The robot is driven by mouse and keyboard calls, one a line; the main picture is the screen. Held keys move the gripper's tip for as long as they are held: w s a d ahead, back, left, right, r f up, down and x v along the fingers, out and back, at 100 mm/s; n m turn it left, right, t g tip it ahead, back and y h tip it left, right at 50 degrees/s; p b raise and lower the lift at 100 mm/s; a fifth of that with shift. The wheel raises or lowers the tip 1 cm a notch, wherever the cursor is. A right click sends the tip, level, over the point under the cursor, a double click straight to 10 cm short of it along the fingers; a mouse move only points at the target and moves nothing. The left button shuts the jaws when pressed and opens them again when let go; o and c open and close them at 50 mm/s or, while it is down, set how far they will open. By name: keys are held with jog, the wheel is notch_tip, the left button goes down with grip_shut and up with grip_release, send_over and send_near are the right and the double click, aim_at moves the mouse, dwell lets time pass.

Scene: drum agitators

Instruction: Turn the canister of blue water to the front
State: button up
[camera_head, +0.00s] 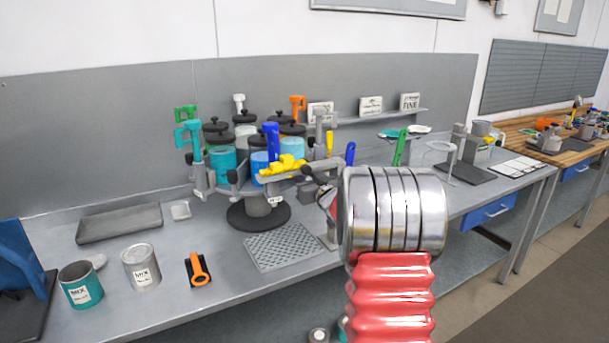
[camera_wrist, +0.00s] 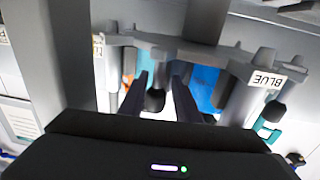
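A carousel on a round dark base (camera_head: 259,214) carries several lidded canisters. A blue canister (camera_head: 258,164) faces the front left, with a blue handle (camera_head: 271,141) standing by it. A teal canister (camera_head: 222,163) is to its left and a light blue one (camera_head: 291,147) behind right. In the wrist view, a blue surface (camera_wrist: 205,88) shows behind a grey holder with a "BLUE" label (camera_wrist: 265,78). My gripper (camera_wrist: 157,92) has its fingers apart, with a dark knob (camera_wrist: 155,101) seen between them. Contact cannot be told. My wrist hides the gripper's tips in the head view.
A perforated plate (camera_head: 290,247) lies before the carousel. A shelf with signs (camera_head: 371,105) is behind right.

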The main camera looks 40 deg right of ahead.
jog(key=shift+o, duration=1.4)
jog(key=shift+a+f, duration=0.1)
jog(key=shift+s, duration=0.1)
jog(key=s+a, duration=0.2)
jog(key=s, duration=1.1)
jog(key=shift+s+a, duration=0.15)
jog(key=shift+a, duration=0.1)
jog(key=shift+f, duration=0.1)
